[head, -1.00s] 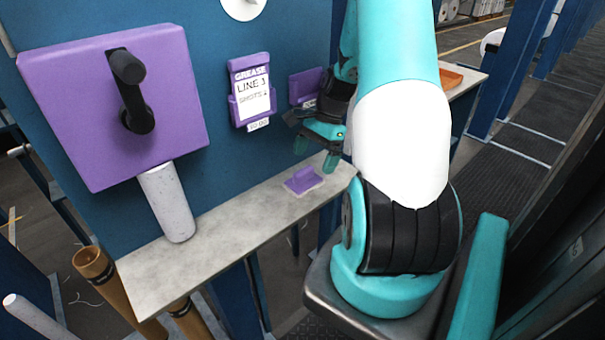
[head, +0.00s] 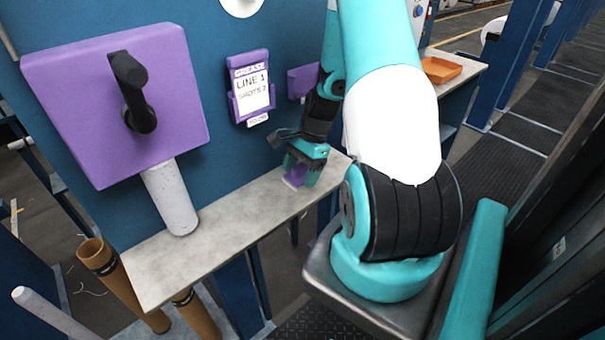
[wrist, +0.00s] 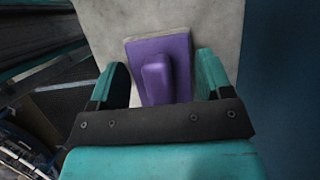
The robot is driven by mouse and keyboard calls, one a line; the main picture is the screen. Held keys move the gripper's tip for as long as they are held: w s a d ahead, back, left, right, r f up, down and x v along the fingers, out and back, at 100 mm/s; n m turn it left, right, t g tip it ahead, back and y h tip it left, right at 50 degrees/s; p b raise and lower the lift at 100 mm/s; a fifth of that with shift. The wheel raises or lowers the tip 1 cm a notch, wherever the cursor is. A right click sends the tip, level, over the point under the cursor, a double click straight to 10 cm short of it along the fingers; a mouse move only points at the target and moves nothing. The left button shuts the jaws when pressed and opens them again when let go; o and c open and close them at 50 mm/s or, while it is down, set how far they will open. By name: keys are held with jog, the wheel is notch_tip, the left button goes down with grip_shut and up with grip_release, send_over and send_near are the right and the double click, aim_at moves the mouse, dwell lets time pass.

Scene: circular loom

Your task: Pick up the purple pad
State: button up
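The purple pad (head: 295,176) lies on the grey shelf, partly hidden by my gripper in the head view. In the wrist view the purple pad (wrist: 159,66) shows as a flat plate with a raised ridge handle. My gripper (head: 302,172) is down at the pad, pointing at the shelf. In the wrist view my gripper (wrist: 160,80) is open, with one teal finger on each side of the ridge and a gap visible on both sides. The near end of the pad is hidden behind the dark gripper bar.
The grey shelf (head: 215,220) runs along the blue wall and is bare left of the pad. A purple box with a black handle (head: 80,110) and a white cylinder (head: 170,200) are at left. A purple card holder (head: 250,90) hangs above. An orange tray (head: 440,69) sits at right.

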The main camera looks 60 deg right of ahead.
aim_at(295, 169)
jog(key=c, duration=0.5)
jog(key=shift+s+r+b, duration=0.1)
jog(key=shift+r+b, duration=0.05)
jog(key=shift+b, duration=0.25)
jog(key=shift+s+r, duration=0.1)
jog(key=shift+r, duration=0.2)
notch_tip(295, 169, up, 6)
jog(key=shift+f+b, duration=0.1)
jog(key=shift+b, duration=0.9)
jog(key=s+a+b, duration=0.2)
jog(key=s+b, duration=0.3)
jog(key=s, duration=0.4)
jog(key=s+a+b, duration=0.2)
jog(key=s+b, duration=0.3)
jog(key=s, duration=0.5)
jog(key=shift+a+b, duration=0.3)
